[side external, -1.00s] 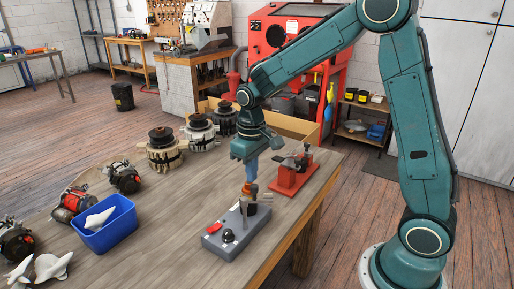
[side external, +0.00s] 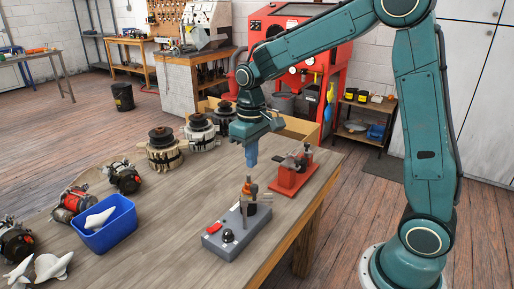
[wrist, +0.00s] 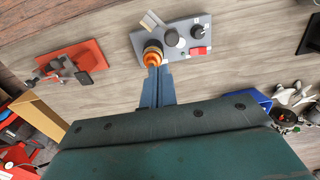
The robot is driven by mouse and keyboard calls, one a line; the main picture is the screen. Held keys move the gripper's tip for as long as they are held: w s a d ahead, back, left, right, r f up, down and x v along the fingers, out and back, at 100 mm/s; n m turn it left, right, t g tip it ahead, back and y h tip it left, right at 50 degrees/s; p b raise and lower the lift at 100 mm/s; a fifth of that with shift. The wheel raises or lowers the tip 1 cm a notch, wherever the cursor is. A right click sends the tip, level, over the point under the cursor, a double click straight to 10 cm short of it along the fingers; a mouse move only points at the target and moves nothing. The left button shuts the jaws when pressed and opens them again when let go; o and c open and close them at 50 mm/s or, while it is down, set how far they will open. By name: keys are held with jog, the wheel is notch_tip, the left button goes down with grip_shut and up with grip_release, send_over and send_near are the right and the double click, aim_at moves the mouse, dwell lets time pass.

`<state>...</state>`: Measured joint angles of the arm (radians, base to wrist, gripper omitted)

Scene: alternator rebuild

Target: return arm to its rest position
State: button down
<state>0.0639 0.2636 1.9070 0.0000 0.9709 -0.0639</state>
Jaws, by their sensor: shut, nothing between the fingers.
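My gripper (side external: 251,158) hangs over the workbench (side external: 160,225) with its blue fingers shut and empty. In the side view it is above and apart from a grey test fixture (side external: 229,238), which holds an upright part (side external: 248,194) with a copper-orange section. In the wrist view my gripper (wrist: 157,72) points toward the same fixture (wrist: 196,38), and its fingertips overlap the orange part (wrist: 153,53) in the picture. A red fixture (side external: 292,177) stands to the right of my gripper on the bench.
Several alternators (side external: 165,150) line the bench's far and left side. A blue bin (side external: 104,241) holds a white part, with more white parts (side external: 52,266) beside it. A cardboard-coloured open box (side external: 298,128) is behind my gripper. The bench middle is clear.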

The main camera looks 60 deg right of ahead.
jog(key=shift+s+r, duration=0.1)
jog(key=s+a+r+t, duration=0.1)
jog(key=s+r, duration=0.3)
jog(key=s, duration=0.7)
jog(key=s+a+r+t, duration=0.1)
jog(key=s+r+t, duration=0.3)
jog(key=s, duration=0.6)
jog(key=shift+s+a+r+t, duration=0.25)
jog(key=shift+s+r+t, duration=0.05)
jog(key=shift+s+r, duration=0.15)
jog(key=shift+w, duration=0.1)
dwell(1.4)
